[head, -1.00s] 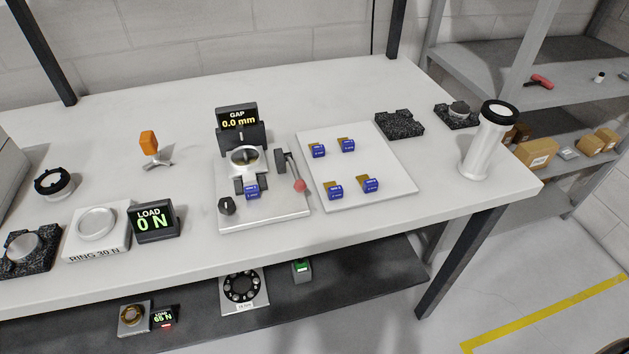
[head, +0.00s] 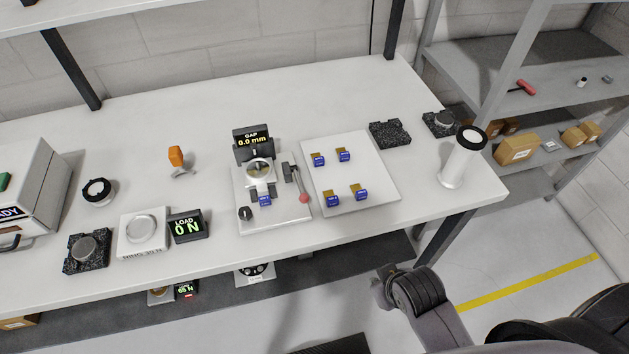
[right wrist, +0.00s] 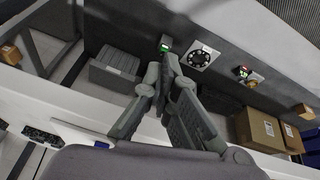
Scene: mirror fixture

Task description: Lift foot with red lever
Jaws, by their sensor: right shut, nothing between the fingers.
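The fixture (head: 272,219) stands mid-table in the head view, with a display (head: 253,142) reading GAP 0.0 mm. Its lever (head: 289,174) is on its right side and ends in a red ball (head: 303,199), low near the fixture's front right. A round silver part (head: 259,171) and a blue-tagged piece sit at its centre. I cannot make out the foot clearly. My right gripper (right wrist: 166,62) is shut and empty in the right wrist view, apart from the fixture and over the lower shelf area. My left gripper is not in view.
A white plate (head: 378,203) with several blue-tagged pieces lies right of the fixture. A load display (head: 188,227) and ring block (head: 130,247) are left. A white cylinder (head: 458,165) stands at the table's right end. The lower shelf holds boxes (right wrist: 262,128).

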